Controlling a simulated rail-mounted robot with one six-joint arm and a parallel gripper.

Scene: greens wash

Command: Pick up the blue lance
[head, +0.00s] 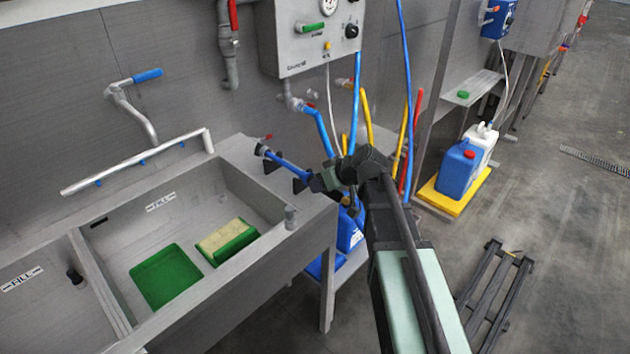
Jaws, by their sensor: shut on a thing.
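The blue lance (288,164) is a thin blue rod with a dark tip. It slants over the right end of the steel sink's rim, its tip toward the wall and its other end running to my gripper (313,181). My gripper is shut on the lance near its right end. My own wrist and arm hide part of the grip and the lance's far end. Small dark supports sit close under the lance at the rim; I cannot tell whether it touches them.
The sink (215,282) holds a green tray (166,277) and a green-and-yellow block (228,240). A control box (312,38) hangs on the wall. Blue, yellow and red hoses hang behind my arm. A blue canister (459,169) stands right. A dark rack (494,291) lies on the floor.

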